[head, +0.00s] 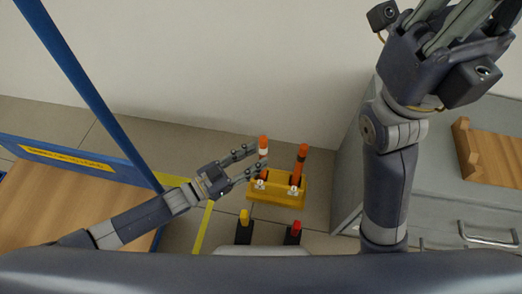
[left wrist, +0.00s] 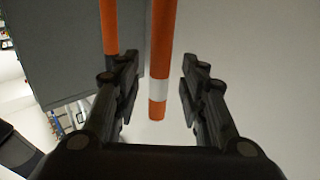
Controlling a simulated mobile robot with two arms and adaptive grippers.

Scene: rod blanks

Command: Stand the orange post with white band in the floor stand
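The orange post with white band (head: 263,143) stands upright at the left side of the yellow floor stand (head: 277,199); its foot is partly hidden by my gripper. My left gripper (head: 257,159) is open, with its fingers reaching to either side of this post. In the left wrist view the post (left wrist: 158,90) is between the two open fingers (left wrist: 160,90), with a gap on both sides. My right gripper (head: 458,14) is raised at the top right, its fingertips cut off by the frame edge.
An orange post with a dark band (head: 300,166) stands at the stand's right side. Black objects with a yellow top (head: 244,218) and a red top (head: 294,227) are nearer me. A grey cabinet (head: 440,185) with a wooden rack (head: 490,155) is right. A blue frame (head: 80,70) rises left.

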